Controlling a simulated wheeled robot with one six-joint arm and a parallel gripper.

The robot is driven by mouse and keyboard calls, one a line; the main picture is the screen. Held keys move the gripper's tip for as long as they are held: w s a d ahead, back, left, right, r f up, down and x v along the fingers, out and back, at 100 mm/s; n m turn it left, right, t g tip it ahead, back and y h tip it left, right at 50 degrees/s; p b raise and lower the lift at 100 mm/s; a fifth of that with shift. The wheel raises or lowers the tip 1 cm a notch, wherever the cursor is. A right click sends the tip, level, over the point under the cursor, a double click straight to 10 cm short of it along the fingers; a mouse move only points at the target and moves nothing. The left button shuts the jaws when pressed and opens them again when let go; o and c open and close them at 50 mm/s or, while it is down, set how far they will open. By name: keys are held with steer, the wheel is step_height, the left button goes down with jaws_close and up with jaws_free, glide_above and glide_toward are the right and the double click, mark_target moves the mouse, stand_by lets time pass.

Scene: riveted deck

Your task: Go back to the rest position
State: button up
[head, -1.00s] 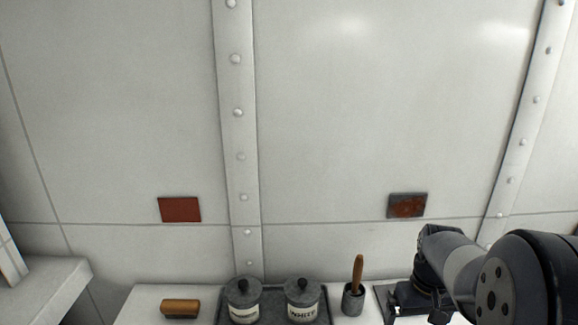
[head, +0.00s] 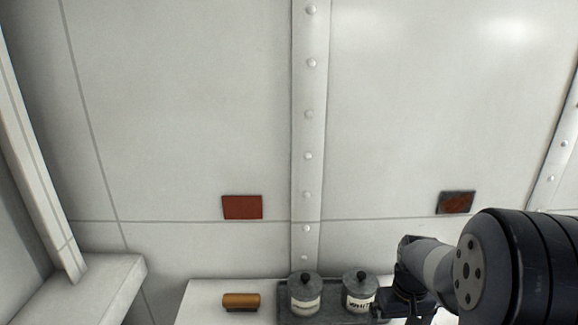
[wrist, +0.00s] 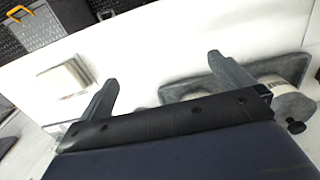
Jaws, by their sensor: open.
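My gripper (wrist: 162,72) shows in the wrist view with its two fingers spread well apart and nothing between them. Below the fingers is the white bench top. In the head view my gripper (head: 392,306) is low, right of the middle, partly hidden by my own arm. It appears close to the right-hand lidded jar (head: 360,291); I cannot tell whether they touch.
A left-hand jar (head: 305,293) shares the dark tray (head: 331,309). A wooden-backed brush or block (head: 241,301) lies left of it. A red patch (head: 242,207) and a rusty patch (head: 456,202) are on the riveted wall. A white ledge (head: 90,284) juts out at left.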

steer(key=f+b, duration=0.2)
steer(key=f, duration=0.1)
steer(key=shift+d+f+b, duration=0.25)
steer(key=shift+b, duration=0.15)
steer(key=shift+a+f+b, duration=0.25)
steer(key=shift+f+b, duration=0.2)
steer(key=shift+f, duration=0.3)
